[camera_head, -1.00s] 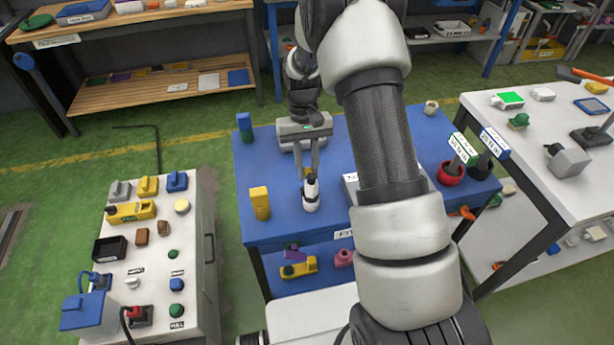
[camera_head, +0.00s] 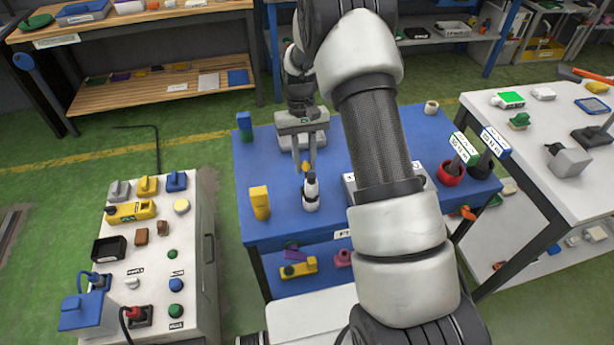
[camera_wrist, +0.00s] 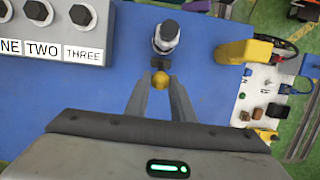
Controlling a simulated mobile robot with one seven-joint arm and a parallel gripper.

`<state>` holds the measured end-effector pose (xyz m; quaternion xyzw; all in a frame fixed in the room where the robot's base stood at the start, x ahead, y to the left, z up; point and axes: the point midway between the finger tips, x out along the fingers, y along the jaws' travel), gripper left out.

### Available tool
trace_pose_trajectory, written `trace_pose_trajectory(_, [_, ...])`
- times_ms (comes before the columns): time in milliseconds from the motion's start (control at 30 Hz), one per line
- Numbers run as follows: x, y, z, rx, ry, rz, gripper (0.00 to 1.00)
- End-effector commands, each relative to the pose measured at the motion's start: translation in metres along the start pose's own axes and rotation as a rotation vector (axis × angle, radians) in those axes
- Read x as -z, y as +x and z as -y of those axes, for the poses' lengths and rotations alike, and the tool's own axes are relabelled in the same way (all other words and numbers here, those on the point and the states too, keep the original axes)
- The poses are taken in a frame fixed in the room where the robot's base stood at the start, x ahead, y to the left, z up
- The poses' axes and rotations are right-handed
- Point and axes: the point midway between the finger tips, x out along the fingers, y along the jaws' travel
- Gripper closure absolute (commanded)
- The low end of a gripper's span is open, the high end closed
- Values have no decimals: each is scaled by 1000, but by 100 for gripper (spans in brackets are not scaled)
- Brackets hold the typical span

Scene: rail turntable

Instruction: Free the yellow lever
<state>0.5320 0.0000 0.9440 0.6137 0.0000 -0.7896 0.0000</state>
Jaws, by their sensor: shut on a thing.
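My gripper (camera_head: 305,170) is over the blue table, its two fingers closed on a small round yellow knob, likely the end of the yellow lever (camera_wrist: 159,80). The knob also shows between the fingertips in the head view (camera_head: 305,167). Just beyond the fingertips in the wrist view stands a white and grey upright piece with a black top (camera_wrist: 166,37); in the head view this piece (camera_head: 311,193) stands just in front of the fingers. Whether the knob joins it cannot be made out; the rest of the lever is hidden.
A yellow block (camera_head: 260,203) stands left of the white piece on the blue table (camera_head: 290,226). A white box labelled ONE, TWO, THREE (camera_wrist: 45,30) with black hexagonal knobs lies to the other side. A white cabinet (camera_head: 207,250) stands left, a white table right.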

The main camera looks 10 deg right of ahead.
Motion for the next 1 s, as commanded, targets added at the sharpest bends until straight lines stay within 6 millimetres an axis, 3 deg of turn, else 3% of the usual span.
trace_pose_trajectory(1000, [20,4,0,0,0,-4,91])
